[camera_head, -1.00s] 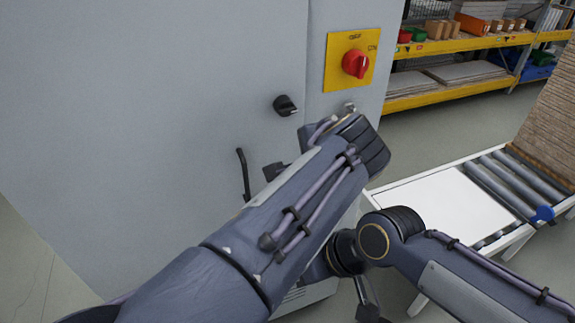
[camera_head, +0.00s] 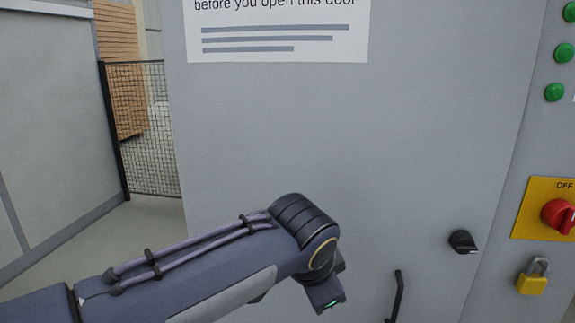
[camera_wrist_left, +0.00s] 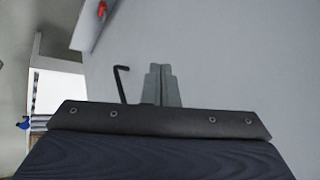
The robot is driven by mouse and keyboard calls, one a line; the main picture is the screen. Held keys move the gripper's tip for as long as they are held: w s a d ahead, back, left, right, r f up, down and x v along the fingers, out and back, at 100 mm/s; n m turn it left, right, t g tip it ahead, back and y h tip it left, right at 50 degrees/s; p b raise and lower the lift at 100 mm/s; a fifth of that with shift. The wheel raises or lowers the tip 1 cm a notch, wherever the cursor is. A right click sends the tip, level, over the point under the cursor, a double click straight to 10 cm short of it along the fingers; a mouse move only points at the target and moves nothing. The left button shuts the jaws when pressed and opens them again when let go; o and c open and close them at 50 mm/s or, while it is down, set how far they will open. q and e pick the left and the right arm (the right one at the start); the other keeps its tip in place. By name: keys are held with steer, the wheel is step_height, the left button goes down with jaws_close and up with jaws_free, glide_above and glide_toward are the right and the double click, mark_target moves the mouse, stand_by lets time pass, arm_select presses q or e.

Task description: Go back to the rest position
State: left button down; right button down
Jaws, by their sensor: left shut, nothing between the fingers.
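My left arm reaches in from the lower left of the head view, in front of a grey cabinet door (camera_head: 350,140). My left gripper's fingers (camera_wrist_left: 160,84) are pressed together and empty in the left wrist view, in front of the grey cabinet surface. In the head view the fingers cannot be made out; the wrist end shows at the bottom middle. My right arm and gripper are in neither view.
A black knob (camera_head: 463,241) and a black handle (camera_head: 397,295) are on the cabinet, right of my left wrist. A red switch (camera_head: 560,217) on a yellow plate has a yellow padlock (camera_head: 533,278) below it. A mesh fence (camera_head: 150,130) stands back left.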

arm_select(q)
steer(key=s+a+f+n+g, duration=0.1)
steer(key=a+n, duration=0.1)
steer(key=a, duration=0.5)
steer(key=s+a+f+n, duration=0.2)
steer(key=a+n, duration=0.1)
steer(key=a, duration=0.4)
steer(key=s+a+f+n, duration=0.5)
steer(key=s+a, duration=0.1)
steer(key=s, duration=0.2)
steer(key=s+a+f+n+t+h, duration=0.1)
steer(key=s+a+f+n, duration=0.4)
steer(key=s, duration=0.3)
steer(key=shift+s+a+f+n, duration=0.3)
steer(key=shift+a+n, duration=0.2)
steer(key=shift+a, duration=0.4)
steer(key=shift+r, duration=0.1)
